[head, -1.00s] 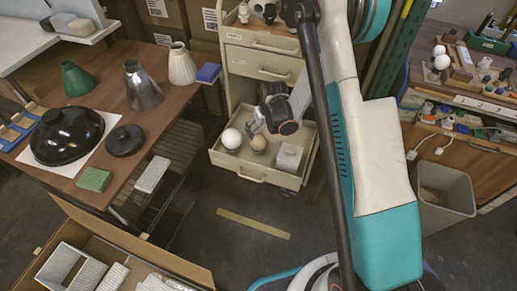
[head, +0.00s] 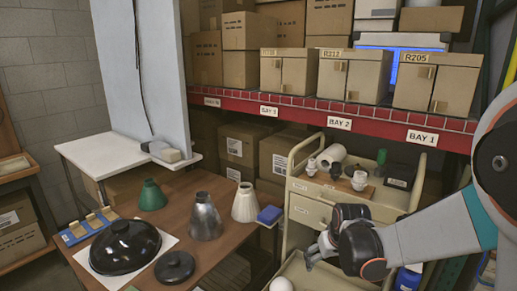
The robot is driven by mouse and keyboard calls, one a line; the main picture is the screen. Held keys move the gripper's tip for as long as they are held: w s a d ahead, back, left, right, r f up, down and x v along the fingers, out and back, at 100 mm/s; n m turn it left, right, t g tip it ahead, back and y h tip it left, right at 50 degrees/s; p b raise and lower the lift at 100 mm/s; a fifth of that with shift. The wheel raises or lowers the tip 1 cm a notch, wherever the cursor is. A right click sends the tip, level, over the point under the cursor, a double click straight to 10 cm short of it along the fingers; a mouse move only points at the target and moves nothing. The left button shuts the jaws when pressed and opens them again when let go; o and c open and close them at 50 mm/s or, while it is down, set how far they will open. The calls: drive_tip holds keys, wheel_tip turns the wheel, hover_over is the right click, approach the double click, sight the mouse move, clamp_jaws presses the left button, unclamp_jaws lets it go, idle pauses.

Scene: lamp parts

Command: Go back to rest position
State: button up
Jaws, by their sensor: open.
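My gripper (head: 316,254) is in the head view, right of the middle, at the end of my arm reaching in from the right. Its fingers are small and point left and down, open, with nothing seen between them. It is in front of the cream cart (head: 307,210), above its pulled-out drawer (head: 325,280). A white round bulb (head: 281,285) shows at the bottom edge, below and left of the gripper. Most of the drawer's inside is cut off by the frame.
A brown table (head: 219,252) on the left holds a black dome shade (head: 124,246), a black disc (head: 175,266) and green, silver and white cone shades. White fittings stand on the cart top. Behind are shelves (head: 310,108) with cardboard boxes.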

drive_tip(key=s+r+t, duration=0.1)
drive_tip(key=s+r, duration=1)
drive_tip(key=s+r+m+t, duration=0.1)
drive_tip(key=s+r, duration=0.2)
drive_tip(key=s, duration=1)
drive_tip(key=shift+s+a+r+t, duration=0.15)
drive_tip(key=shift+s+r+t, duration=0.1)
drive_tip(key=shift+s+t, duration=0.1)
